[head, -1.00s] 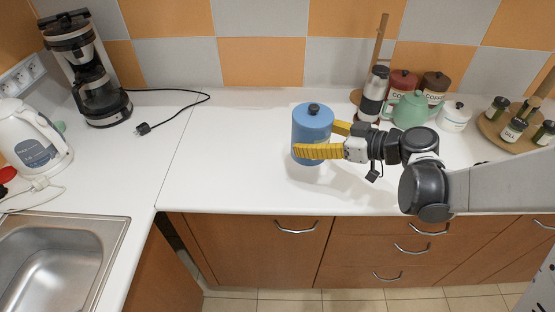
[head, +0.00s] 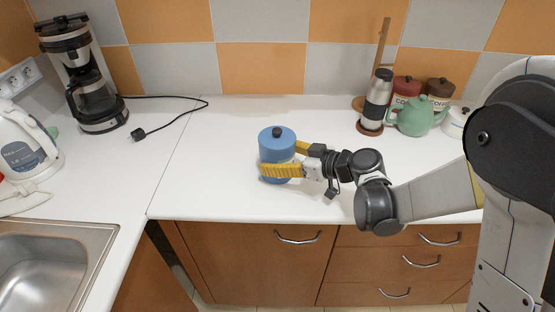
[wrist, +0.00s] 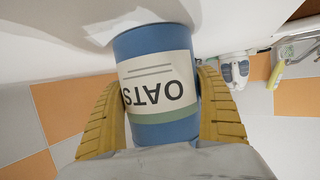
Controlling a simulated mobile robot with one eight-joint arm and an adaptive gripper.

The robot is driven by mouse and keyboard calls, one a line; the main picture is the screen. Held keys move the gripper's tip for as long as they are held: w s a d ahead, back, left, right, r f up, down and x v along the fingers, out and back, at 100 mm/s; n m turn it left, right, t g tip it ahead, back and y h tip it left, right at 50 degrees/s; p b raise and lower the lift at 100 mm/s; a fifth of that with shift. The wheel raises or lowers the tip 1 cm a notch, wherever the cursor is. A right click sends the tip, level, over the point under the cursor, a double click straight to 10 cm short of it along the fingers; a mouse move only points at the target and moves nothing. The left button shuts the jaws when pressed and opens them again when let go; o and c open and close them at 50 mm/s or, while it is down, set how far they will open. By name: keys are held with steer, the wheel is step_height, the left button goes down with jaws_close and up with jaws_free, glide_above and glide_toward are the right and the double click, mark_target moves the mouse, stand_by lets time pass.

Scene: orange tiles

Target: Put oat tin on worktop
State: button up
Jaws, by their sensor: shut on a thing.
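The oat tin (head: 276,147) is a blue cylinder with a blue lid and dark knob. It is upright at the worktop (head: 220,180), near the front edge; I cannot tell for sure whether its base touches the surface. My gripper (head: 282,160) has its yellow fingers on both sides of the tin, shut on it. In the wrist view the tin (wrist: 155,50) shows a cream label reading OATS, upside down, between the two yellow fingers (wrist: 160,115). The part of the tin behind the near finger is hidden in the head view.
A steel flask (head: 375,100), a green teapot (head: 414,116) and red and brown canisters (head: 439,90) stand at the back right. A coffee maker (head: 85,80) with its cable and plug (head: 138,134) is at the left. The sink (head: 50,265) is front left. The middle worktop is clear.

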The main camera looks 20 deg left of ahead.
steer(key=shift+r, duration=0.1)
steer(key=o, duration=1.3)
steer(key=shift+s+d+r, duration=0.1)
steer(key=shift+d+r, duration=0.05)
steer(key=shift+d, duration=0.05)
steer(key=s+d+r+m+h+p, duration=0.1)
steer(key=s+d+r+m+h, duration=0.2)
steer(key=s+d, duration=0.3)
steer(key=s+d+r+m+t+h+p, duration=0.1)
steer(key=s+d+m+h, duration=0.4)
steer(key=d, duration=1.2)
steer(key=s+d+r+m+t+h+p, duration=0.1)
steer(key=s+d+r+m+h, duration=0.3)
steer(key=s+d, duration=0.5)
steer(key=shift+s+d+r+m+h, duration=0.2)
steer(key=shift+d+m+h, duration=0.1)
steer(key=shift+d+m, duration=0.25)
steer(key=shift+s+d+r+m+h, duration=0.15)
steer(key=shift+d+m+h, duration=0.15)
steer(key=shift+d+m, duration=0.25)
